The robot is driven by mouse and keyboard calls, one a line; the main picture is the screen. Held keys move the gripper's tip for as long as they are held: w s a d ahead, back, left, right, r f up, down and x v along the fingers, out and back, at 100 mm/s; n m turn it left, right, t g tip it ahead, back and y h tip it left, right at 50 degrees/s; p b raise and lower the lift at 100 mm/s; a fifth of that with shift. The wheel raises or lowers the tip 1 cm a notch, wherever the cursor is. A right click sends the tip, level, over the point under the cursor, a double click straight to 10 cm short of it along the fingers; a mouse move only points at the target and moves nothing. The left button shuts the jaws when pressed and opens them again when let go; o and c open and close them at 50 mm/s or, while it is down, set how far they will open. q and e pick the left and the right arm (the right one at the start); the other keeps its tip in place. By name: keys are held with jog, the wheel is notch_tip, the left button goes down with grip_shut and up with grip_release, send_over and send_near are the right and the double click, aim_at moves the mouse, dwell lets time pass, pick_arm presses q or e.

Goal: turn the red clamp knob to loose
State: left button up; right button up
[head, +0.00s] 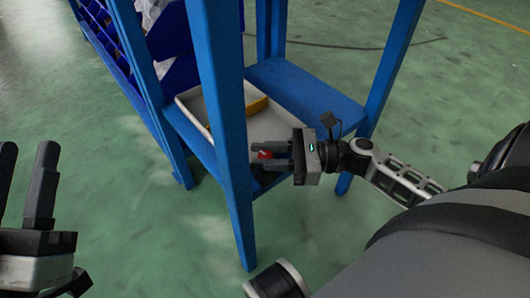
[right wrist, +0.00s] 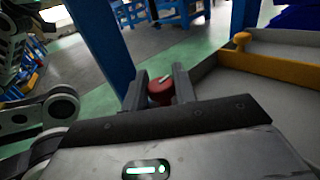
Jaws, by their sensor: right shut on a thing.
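The red clamp knob (right wrist: 160,94) shows between the two fingers of my right gripper (right wrist: 160,86) in the right wrist view. A pale mark lies across its top; which setting it stands at I cannot tell. In the head view only a bit of the red knob (head: 264,154) shows past the fingers of my right gripper (head: 271,164), by the lower shelf of the blue stand. The right gripper is shut on the knob. My left gripper (head: 25,165) is at the left edge of the head view, open and empty, away from the stand.
The blue stand (head: 228,140) has upright legs close to my right gripper. A pale tray (head: 193,96) with a yellow edge piece (head: 257,106) lies on its lower shelf (head: 310,95). Blue bins (head: 180,75) stand behind. The green floor in front is clear.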

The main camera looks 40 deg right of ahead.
jog(key=n+g+y, duration=0.1)
jog(key=n+g, duration=0.1)
jog(key=g, duration=0.1)
jog(key=shift+y, duration=0.3)
jog(key=n+g+y, duration=0.1)
jog(key=n+g, duration=0.1)
jog(key=g, duration=0.2)
jog(key=shift+w+d+n, duration=0.1)
jog(key=shift+n, duration=0.3)
jog(key=n+g, duration=0.2)
jog(key=g, duration=0.1)
jog(key=shift+y, duration=0.3)
pick_arm(q)
jog(key=shift+r, duration=0.1)
pick_arm(e)
jog(key=shift+n+g, duration=0.7)
jog(key=shift+g, duration=0.4)
jog(key=o, duration=1)
jog(key=shift+c, duration=0.2)
